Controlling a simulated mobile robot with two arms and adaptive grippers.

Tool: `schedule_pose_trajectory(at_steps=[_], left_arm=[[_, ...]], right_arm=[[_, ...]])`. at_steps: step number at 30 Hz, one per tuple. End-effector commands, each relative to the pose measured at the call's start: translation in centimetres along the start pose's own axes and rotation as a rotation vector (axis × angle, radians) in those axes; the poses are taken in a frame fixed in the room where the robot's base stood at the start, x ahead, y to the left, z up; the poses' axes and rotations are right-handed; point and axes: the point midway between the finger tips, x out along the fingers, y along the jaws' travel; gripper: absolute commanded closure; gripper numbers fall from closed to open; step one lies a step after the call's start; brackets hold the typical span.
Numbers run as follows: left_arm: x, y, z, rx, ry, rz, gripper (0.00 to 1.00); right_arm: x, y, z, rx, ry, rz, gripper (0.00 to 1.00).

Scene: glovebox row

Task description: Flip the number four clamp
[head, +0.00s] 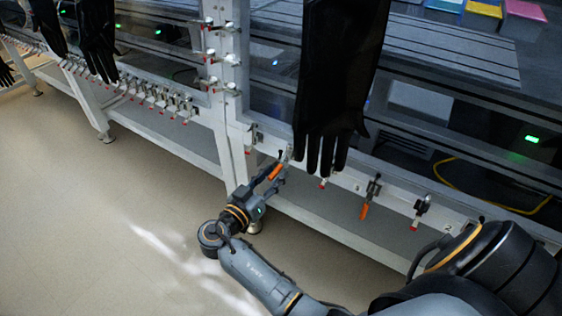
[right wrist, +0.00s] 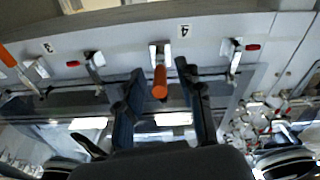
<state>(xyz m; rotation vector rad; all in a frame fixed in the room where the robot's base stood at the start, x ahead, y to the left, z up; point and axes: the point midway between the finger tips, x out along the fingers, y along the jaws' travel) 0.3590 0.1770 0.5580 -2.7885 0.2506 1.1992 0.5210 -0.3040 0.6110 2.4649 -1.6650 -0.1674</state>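The number four clamp has an orange handle, seen in the right wrist view (right wrist: 160,82) below the label "4" (right wrist: 184,31). Its handle also shows in the head view (head: 275,172), on the front rail left of the big hanging glove. My right gripper (head: 278,168) is at this clamp. In the right wrist view the gripper (right wrist: 159,72) is open, one finger on each side of the orange handle, with a visible gap to both. The handle points toward the wrist camera. My left gripper is in neither view.
Red-tipped clamps stand on both sides, one left (right wrist: 92,60) and one right (right wrist: 236,52) in the right wrist view. Another orange-handled clamp (head: 364,211) is farther right in the head view. A black glove (head: 338,80) hangs close beside my right gripper. The floor (head: 90,220) is clear.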

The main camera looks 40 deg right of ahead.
Motion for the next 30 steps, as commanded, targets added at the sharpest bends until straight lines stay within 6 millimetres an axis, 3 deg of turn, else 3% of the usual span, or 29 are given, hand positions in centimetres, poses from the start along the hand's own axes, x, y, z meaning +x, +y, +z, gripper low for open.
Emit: schedule_pose_trajectory(at_steps=[11,16,27,30], left_arm=[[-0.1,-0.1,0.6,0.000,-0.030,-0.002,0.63],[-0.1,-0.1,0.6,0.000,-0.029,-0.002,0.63],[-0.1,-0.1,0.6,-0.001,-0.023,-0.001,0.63],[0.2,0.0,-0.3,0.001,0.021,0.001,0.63]], right_arm=[[-0.3,0.1,0.1,-0.001,-0.001,0.001,0.65],[-0.2,0.1,0.1,0.000,-0.001,0.001,1.00],[-0.2,0.1,0.1,0.000,0.001,0.001,1.00],[-0.2,0.0,0.2,0.000,0.006,0.002,1.00]])
